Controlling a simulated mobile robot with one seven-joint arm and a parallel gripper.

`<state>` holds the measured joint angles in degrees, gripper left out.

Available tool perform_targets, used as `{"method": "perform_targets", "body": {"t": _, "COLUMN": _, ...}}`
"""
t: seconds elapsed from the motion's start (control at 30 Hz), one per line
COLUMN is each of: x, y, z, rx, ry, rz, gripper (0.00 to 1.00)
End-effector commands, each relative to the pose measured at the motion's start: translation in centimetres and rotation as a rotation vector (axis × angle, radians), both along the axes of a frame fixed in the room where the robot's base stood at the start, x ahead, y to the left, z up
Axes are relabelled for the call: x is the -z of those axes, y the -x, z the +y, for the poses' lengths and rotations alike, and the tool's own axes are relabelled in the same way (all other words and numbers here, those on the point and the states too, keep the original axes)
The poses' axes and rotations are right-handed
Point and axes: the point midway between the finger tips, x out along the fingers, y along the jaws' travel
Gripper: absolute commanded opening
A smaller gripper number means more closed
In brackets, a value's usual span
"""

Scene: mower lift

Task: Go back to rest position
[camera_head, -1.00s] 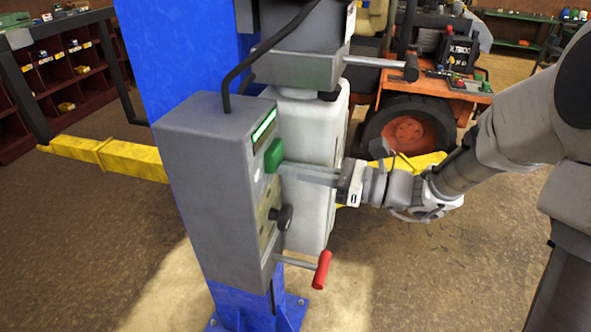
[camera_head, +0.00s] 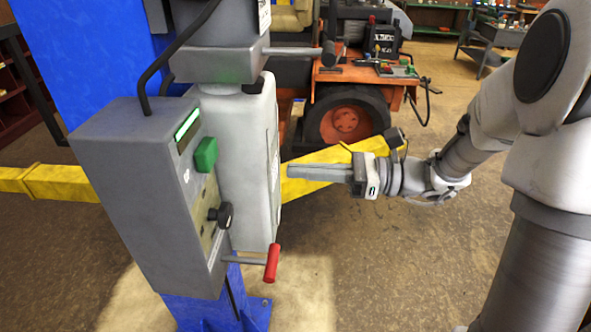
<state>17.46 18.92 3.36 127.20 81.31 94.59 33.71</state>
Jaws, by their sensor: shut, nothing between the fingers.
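My gripper (camera_head: 292,171) is shut and empty, its long grey fingers pointing left. My arm reaches in from the right side of the view. The fingertips are to the right of the grey control box (camera_head: 130,185) and appear just right of the white tank (camera_head: 243,165). The box face carries a green button (camera_head: 206,154), a lit green strip (camera_head: 187,131) and a black knob (camera_head: 221,215). A lever with a red handle (camera_head: 272,262) sticks out low on the right. I see no contact between the fingers and the box.
A blue lift post (camera_head: 75,60) stands behind the box. Yellow lift arms (camera_head: 65,182) extend left and right, one passing behind my gripper. An orange mower (camera_head: 345,115) stands at the back. The brown floor (camera_head: 390,270) is open between the post and my arm.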

Motion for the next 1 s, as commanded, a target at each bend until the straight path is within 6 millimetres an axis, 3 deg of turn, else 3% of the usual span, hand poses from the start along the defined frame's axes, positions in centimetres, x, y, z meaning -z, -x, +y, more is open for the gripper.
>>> {"method": "perform_targets", "body": {"t": 0.67, "x": 0.0, "y": 0.4, "z": 0.2, "rx": -0.012, "ry": 0.021, "rz": -0.015, "gripper": 0.0}}
{"method": "perform_targets", "body": {"t": 0.77, "x": 0.0, "y": 2.0, "z": 0.8, "rx": -0.058, "ry": 0.099, "rz": -0.07, "gripper": 0.0}}
{"method": "perform_targets", "body": {"t": 1.0, "x": 1.8, "y": 8.8, "z": 1.1, "rx": -0.279, "ry": 0.478, "rz": -0.371, "gripper": 0.0}}
